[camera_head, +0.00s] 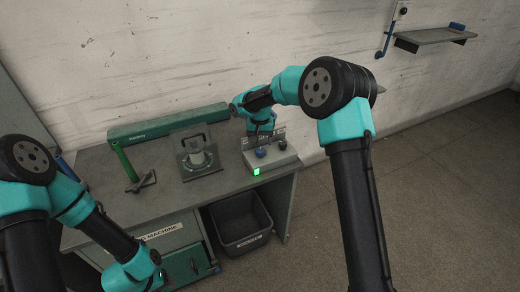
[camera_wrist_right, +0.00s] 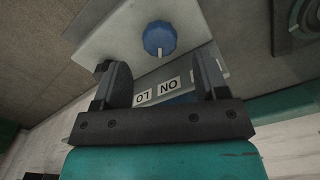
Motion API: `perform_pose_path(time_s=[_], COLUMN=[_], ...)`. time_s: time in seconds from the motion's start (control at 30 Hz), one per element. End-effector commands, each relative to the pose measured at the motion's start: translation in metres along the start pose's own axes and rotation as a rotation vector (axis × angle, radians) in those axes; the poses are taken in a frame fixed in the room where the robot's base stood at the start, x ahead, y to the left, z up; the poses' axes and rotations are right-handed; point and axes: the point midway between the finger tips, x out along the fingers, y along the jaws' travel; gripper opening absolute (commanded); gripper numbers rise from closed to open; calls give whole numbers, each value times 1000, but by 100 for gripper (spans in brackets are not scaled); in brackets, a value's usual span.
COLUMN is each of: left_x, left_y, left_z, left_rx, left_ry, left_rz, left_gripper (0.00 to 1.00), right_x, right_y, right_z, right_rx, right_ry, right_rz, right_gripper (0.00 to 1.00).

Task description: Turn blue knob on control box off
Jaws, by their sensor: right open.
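The control box (camera_head: 272,158) is a pale grey box at the right end of the workbench, with a lit green light (camera_head: 256,171) on its front. Its blue knob (camera_head: 260,152) shows on top. The knob also shows in the right wrist view (camera_wrist_right: 159,38), round, with a white mark on its edge facing my gripper. My right gripper (camera_wrist_right: 162,72) is open and empty, its fingers apart on either side of the knob's line and short of it. Small white lettered labels (camera_wrist_right: 157,91) show between the fingers. My left arm reaches down at lower left; its fingers are not visible.
A long green bar (camera_head: 168,123) lies behind, and a green upright rod (camera_head: 125,162) stands farther left. A dark bin (camera_head: 240,222) sits below the bench. Open floor lies to the right.

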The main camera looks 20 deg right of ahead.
Motion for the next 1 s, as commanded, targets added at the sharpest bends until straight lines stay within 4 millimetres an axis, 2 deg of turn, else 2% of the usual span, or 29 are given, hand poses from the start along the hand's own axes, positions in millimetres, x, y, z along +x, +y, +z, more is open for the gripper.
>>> perform_pose_path(time_s=[0.1,0.3,0.67,1.0], left_x=[0,0,0,0], left_y=[0,0,0,0], left_z=[0,0,0,0], left_rx=[0,0,0,0], left_ry=[0,0,0,0], left_rz=[0,0,0,0], left_gripper=[52,52,52,52], right_x=[21,42,48,48], right_y=[0,0,0,0], right_z=[1,0,0,0], right_rx=[-1,0,0,0], right_ry=[-3,-1,0,0], right_rz=[1,1,0,0], right_gripper=[67,67,67,36])
